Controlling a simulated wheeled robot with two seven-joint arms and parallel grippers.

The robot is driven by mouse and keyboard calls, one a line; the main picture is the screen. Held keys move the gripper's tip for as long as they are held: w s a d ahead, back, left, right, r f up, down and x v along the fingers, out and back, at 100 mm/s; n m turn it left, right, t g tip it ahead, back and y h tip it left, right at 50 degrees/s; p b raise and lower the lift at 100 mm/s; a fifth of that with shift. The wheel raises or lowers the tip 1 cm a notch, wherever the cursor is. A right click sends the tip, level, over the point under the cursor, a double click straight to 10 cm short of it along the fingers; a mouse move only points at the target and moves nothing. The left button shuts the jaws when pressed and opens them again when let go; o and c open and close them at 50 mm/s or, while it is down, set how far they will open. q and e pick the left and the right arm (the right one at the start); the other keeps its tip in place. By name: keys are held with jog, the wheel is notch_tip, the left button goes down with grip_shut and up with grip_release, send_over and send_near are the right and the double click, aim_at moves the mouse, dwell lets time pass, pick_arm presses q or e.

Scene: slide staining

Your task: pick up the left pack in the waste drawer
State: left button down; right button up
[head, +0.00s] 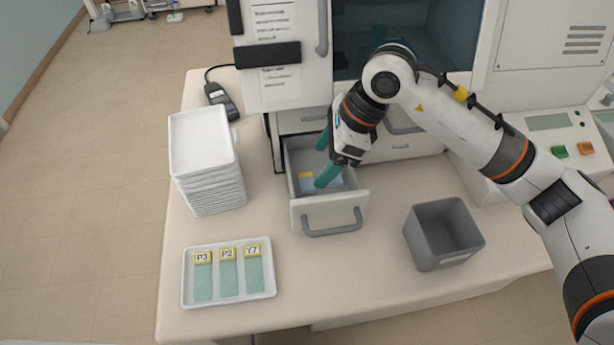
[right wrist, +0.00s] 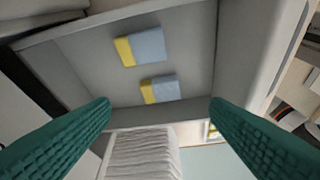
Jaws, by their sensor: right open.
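The waste drawer (head: 331,210) stands open under the cabinet. Two small packs, each pale blue with a yellow end, lie apart on its floor in the right wrist view. The left pack (right wrist: 158,89) is the lower one there, towards the tray stack; the other pack (right wrist: 140,47) is above it. In the head view the left pack (head: 307,182) shows beside a fingertip, and the other is mostly hidden by the gripper. My right gripper (head: 319,166) points down over the drawer, open and empty, its teal fingers (right wrist: 160,104) either side of the left pack's line. My left gripper is out of view.
A stack of white trays (head: 208,160) stands left of the drawer. A tray (head: 230,298) with slides labelled P3, P2 and Y7 lies in front. A grey bin (head: 443,234) stands to the right. The table between is clear.

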aim_at(309, 181)
jog(key=p+x, duration=0.2)
jog(key=x, duration=0.2)
jog(key=shift+f, duration=0.1)
jog(key=shift+a+f+p, duration=0.25)
jog(key=shift+f+p, duration=0.05)
jog(key=shift+f, duration=0.25)
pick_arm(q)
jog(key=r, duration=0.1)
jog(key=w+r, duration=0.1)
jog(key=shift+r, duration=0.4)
pick_arm(e)
jog(key=c, duration=1.1)
